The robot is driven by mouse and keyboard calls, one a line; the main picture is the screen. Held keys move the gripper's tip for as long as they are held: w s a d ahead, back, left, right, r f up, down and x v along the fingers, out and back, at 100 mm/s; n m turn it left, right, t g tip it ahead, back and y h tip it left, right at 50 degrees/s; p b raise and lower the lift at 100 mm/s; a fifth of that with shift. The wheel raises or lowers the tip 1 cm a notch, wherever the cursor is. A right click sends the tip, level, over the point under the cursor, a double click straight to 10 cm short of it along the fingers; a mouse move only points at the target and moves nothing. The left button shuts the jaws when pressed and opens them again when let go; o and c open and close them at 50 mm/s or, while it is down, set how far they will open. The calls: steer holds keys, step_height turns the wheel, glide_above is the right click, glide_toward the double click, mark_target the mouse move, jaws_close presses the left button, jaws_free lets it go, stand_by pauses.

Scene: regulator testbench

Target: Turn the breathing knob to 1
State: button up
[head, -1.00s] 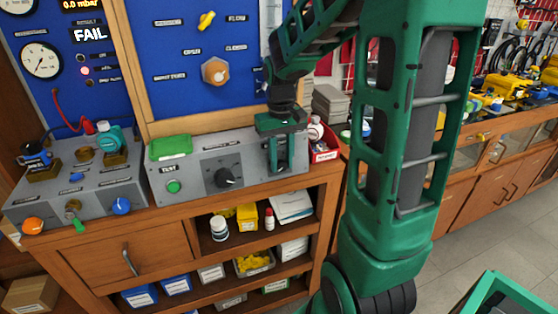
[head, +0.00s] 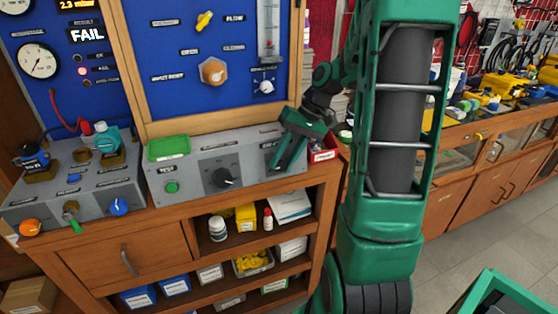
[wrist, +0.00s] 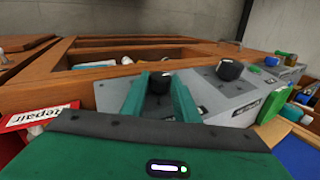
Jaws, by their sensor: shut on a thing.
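A black knob (wrist: 159,82) sits on the right part of the grey control box (head: 197,180). In the wrist view it is between the two green fingers of my gripper (head: 283,155), which is shut on it. In the head view my gripper is tilted and hides this knob and part of its label, so its setting cannot be read. A second black knob (head: 223,178) is in the middle of the same box, apart from the gripper; it also shows in the wrist view (wrist: 229,70).
The box carries a green button (head: 171,188) and a green-topped item (head: 168,148). A red bin (head: 323,150) is close to the right of my gripper. A blue panel with a yellow handle (head: 205,21) rises behind. The display (head: 77,5) reads 2.3 mbar, above FAIL.

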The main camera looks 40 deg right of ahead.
steer(key=shift+s+d+f+m+t+y, duration=0.15)
steer(key=shift+t+y, duration=0.1)
steer(key=shift+y, duration=0.3)
steer(key=shift+w+d+m+t+y, duration=0.1)
steer(key=shift+t+y, duration=0.1)
steer(key=shift+y, duration=0.4)
steer(key=shift+s+d+f+m+t+y, duration=0.15)
steer(key=shift+t+y, duration=0.1)
steer(key=shift+y, duration=0.3)
steer(key=shift+a, duration=0.1)
steer(key=o, duration=1.1)
steer(key=shift+c, duration=0.2)
steer(key=v, duration=1)
steer(key=shift+d+r, duration=0.15)
steer(key=shift+d, duration=0.2)
